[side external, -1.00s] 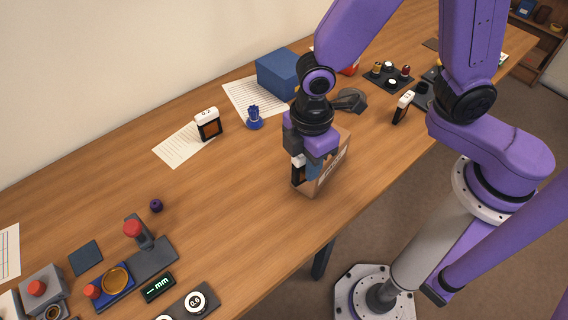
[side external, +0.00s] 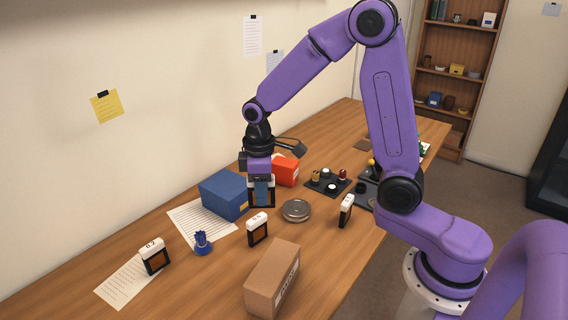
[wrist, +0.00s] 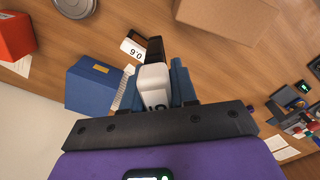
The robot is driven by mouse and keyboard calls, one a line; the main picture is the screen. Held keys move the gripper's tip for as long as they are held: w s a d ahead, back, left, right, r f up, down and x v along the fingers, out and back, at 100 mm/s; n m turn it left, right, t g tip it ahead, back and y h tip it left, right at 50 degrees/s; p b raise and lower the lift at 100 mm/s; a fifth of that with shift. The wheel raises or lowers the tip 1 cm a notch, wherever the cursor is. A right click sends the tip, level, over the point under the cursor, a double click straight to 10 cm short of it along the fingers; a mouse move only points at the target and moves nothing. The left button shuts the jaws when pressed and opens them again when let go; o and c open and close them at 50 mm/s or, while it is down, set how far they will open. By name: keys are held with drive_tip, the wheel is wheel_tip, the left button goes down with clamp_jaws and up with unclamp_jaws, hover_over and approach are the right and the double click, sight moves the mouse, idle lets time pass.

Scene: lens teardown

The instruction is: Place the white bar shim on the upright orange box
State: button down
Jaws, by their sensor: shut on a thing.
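My gripper (side external: 262,198) is shut on a white-topped piece with a dark lower part, taken here as the white bar shim. The wrist view shows that shim (wrist: 153,84) between my blue fingers (wrist: 155,88), with a marking I cannot read. In the side view the fingers mostly hide it, and it appears held above the table beside the blue box. The orange box (side external: 287,172) is red-orange and stands behind and to the right of my gripper, partly hidden by it. It also shows at the left edge of the wrist view (wrist: 14,38), apart from the shim.
A blue box (side external: 222,194) is close left of my gripper. Similar white-topped blocks stand at the front left (side external: 154,257), centre (side external: 258,229) and right (side external: 346,210). A round grey tin (side external: 296,210), blue cup-like piece (side external: 202,243), cardboard box (side external: 272,280) and dark tray (side external: 328,182) are also on the table.

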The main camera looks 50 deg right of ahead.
drive_tip(key=w+d+r+m, duration=0.15)
drive_tip(key=d+m, duration=0.25)
drive_tip(key=d, duration=0.8)
drive_tip(key=d+r+m, duration=0.3)
drive_tip(key=d+m, duration=0.1)
drive_tip(key=d, duration=0.9)
hover_over(291, 164)
wheel_tip(291, 164, down, 9)
drive_tip(key=shift+s+f, duration=0.1)
drive_tip(key=shift+f, duration=1.8)
drive_tip(key=shift+f, duration=0.15)
drive_tip(key=c, duration=0.9)
unclamp_jaws()
